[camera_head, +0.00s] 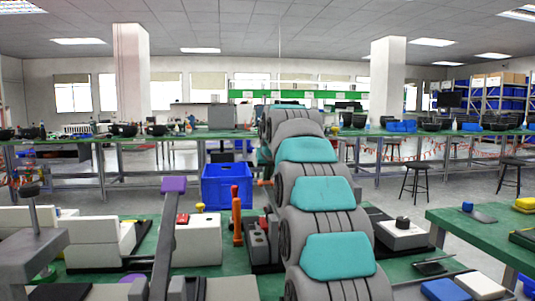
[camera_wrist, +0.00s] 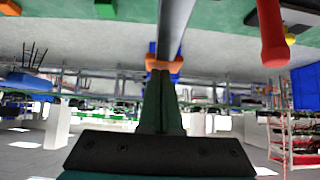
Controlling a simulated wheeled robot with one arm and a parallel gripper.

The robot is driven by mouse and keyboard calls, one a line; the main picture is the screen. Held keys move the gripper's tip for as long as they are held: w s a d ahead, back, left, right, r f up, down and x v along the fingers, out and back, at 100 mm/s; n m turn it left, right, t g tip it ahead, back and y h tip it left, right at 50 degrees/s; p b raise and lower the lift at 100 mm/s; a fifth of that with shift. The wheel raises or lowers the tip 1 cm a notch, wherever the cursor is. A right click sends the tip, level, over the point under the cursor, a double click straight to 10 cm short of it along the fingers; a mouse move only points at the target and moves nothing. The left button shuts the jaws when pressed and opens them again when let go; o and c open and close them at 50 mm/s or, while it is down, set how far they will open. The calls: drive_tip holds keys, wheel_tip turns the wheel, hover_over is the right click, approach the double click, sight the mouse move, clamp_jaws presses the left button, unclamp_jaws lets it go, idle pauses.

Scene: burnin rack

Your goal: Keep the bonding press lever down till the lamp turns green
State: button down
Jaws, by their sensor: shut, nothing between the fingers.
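My gripper (camera_wrist: 161,105) is shut and empty in the wrist view. Its fingertips are at an orange grip (camera_wrist: 163,66) on a long grey bar (camera_wrist: 177,22); whether they touch it I cannot tell. In the head view the orange grip (camera_head: 265,183) shows just left of my arm, which hides my gripper and most of the bar. An upright orange-red handle (camera_head: 236,212) stands to its left and also shows in the wrist view (camera_wrist: 272,35). Which part is the bonding press lever is not clear. I cannot identify a lamp or its colour.
A grey bar with a purple end (camera_head: 173,185) rises at the left. A white box (camera_head: 197,250) carries a red block (camera_head: 183,219) and a yellow knob (camera_head: 200,207). A black-knobbed white unit (camera_head: 402,236) stands right of my arm. A blue bin (camera_head: 227,187) stands beyond the bench.

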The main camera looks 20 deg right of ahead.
sight(268, 184)
wheel_tip(268, 184, down, 4)
drive_tip(key=shift+r+b, duration=0.2)
drive_tip(key=shift+b, duration=0.45)
drive_tip(key=shift+f+g, duration=0.3)
drive_tip(key=shift+f, duration=0.95)
idle(1.0)
wheel_tip(268, 184, up, 7)
drive_tip(key=shift+f+p, duration=0.1)
drive_tip(key=shift+p, duration=0.75)
drive_tip(key=w+r+v, duration=0.1)
drive_tip(key=v, duration=0.9)
drive_tip(key=shift+s, duration=0.2)
drive_tip(key=shift+r, duration=0.1)
